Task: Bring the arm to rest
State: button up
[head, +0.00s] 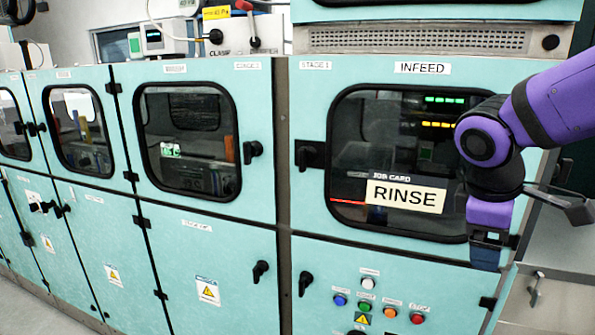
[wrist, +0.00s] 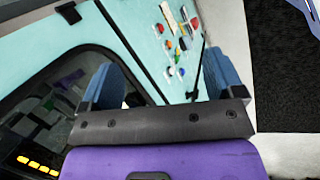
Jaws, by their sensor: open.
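My purple arm reaches in from the right in the head view, in front of the infeed cabinet (head: 310,130). My gripper (head: 486,262) hangs downward near the right edge of the infeed door window. In the wrist view, the two blue fingers of my gripper (wrist: 163,78) stand well apart, with nothing between them. Past the fingers, the turquoise cabinet front shows in that view. The fingers are small in the head view, and I cannot tell there how far they are from the cabinet.
A "RINSE" job card (head: 405,196) is on the infeed window. Coloured buttons (head: 364,300) sit on the panel below, also seen in the wrist view (wrist: 176,40). Further cabinet doors (head: 188,140) with black handles run left. A grey ledge (head: 560,245) is at the right.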

jog(key=s+r+m+t+y, duration=0.3)
jog(key=s+r+m, duration=0.2)
jog(key=s+m, duration=0.5)
jog(key=shift+d+r+t, duration=0.35)
jog(key=shift+t, duration=0.05)
dwell(0.3)
